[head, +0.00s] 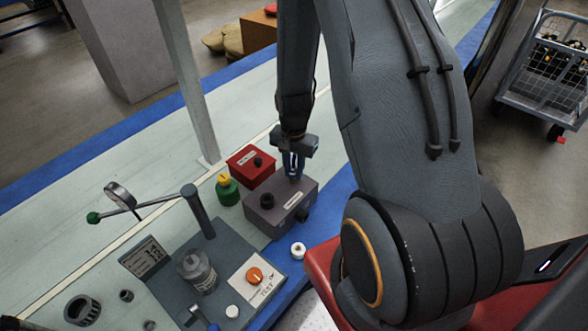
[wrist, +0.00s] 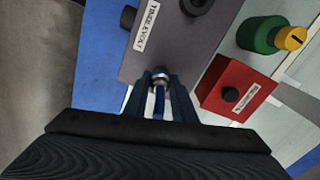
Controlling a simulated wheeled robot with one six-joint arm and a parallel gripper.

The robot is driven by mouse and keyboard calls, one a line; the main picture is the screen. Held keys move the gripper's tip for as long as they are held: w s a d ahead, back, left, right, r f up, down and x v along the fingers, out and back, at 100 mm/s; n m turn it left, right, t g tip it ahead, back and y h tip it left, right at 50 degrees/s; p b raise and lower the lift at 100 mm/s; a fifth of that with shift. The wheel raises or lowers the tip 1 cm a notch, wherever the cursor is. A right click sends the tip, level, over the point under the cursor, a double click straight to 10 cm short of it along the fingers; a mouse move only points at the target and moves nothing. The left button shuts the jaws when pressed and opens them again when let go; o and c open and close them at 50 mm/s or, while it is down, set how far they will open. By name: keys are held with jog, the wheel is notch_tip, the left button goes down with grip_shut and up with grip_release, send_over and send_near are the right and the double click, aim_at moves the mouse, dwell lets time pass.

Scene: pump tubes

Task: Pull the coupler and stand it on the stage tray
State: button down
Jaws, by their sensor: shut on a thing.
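My gripper (head: 292,170) points down at the back right part of a grey labelled box (head: 262,215). In the wrist view its dark blue fingers (wrist: 160,98) are shut on the coupler (wrist: 159,78), a small part with a silver collar and a blue stem. The coupler is at the edge of the grey box (wrist: 190,60); I cannot tell whether it is still seated there. The fingers hide much of it. I cannot pick out the stage tray with certainty in either view.
A red box (head: 243,158) and a green knob with a yellow top (head: 227,187) stand close left of my gripper.

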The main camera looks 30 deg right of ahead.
aim_at(294, 169)
jog(key=shift+r+p, duration=0.55)
jog(key=shift+r, duration=0.15)
dwell(0.5)
jog(key=shift+r+p, duration=1.4)
jog(key=shift+r, duration=0.5)
